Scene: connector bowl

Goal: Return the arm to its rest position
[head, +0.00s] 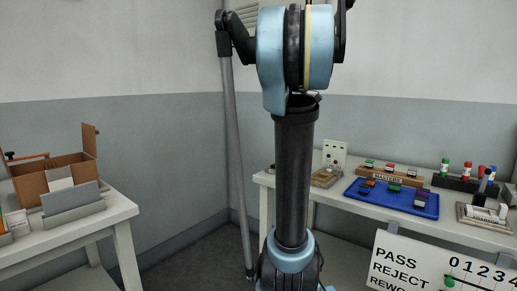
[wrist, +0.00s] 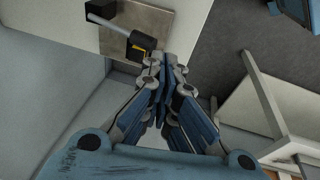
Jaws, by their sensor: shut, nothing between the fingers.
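My gripper (wrist: 165,75) shows in the wrist view with its two fingers together at the tips, shut and empty. The wrist view is tilted, and beyond the fingertips there is a grey-brown plate with a black block and a light rod on it. My own arm stands upright across the middle of the head view, with blue joints and a dark link. My gripper is not visible in the head view.
A white table (head: 120,208) at the left holds an open cardboard box (head: 35,180). A white bench (head: 345,200) at the right holds a blue tray (head: 425,206), a MASTERS block (head: 403,177) and several small bottles. A PASS/REJECT sign (head: 420,262) stands at the lower right.

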